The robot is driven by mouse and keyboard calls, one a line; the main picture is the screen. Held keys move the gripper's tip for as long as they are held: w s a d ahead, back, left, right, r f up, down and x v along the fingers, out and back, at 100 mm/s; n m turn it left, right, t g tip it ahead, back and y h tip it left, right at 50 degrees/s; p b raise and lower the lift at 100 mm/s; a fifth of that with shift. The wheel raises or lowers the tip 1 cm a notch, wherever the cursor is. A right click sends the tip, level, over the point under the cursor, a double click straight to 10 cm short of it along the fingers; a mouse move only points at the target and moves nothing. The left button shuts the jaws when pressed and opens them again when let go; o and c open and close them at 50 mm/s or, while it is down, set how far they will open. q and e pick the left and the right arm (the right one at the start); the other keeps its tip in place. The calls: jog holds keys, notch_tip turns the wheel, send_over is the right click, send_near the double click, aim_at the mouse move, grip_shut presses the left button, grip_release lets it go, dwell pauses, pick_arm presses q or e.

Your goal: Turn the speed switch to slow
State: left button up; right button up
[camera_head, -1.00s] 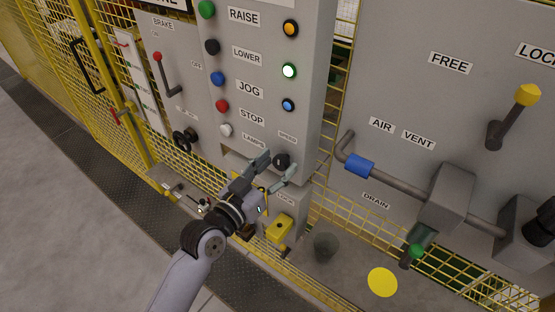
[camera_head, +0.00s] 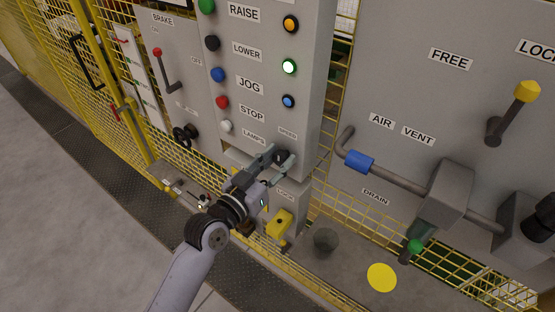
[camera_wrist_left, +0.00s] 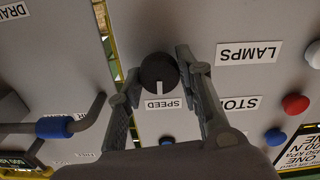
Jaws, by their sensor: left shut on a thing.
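The speed switch (camera_head: 281,156) is a round black knob on the grey control panel, below the small SPEED label (camera_head: 287,133). My left gripper (camera_head: 279,158) is at the knob, its two fingers on either side of it. In the left wrist view the knob (camera_wrist_left: 159,72) sits between the fingertips, and its white pointer mark faces the SPEED label (camera_wrist_left: 163,104). The gripper is shut on the knob. Part of the knob is hidden by the fingers in the head view. My right gripper is not in view.
Buttons such as the white one (camera_head: 226,126) and the red one (camera_head: 222,102) are left of the switch. A yellow padlock-like block (camera_head: 279,224) is below. A grey pipe with a blue sleeve (camera_head: 359,161) is at right. Yellow mesh fencing (camera_head: 336,207) stands around the panel.

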pick_arm(q)
jog(key=shift+c, duration=0.8)
jog(key=shift+n+p, duration=0.3)
jog(key=shift+n, duration=0.1)
jog(key=o, duration=1.2)
jog(key=shift+c, duration=0.2)
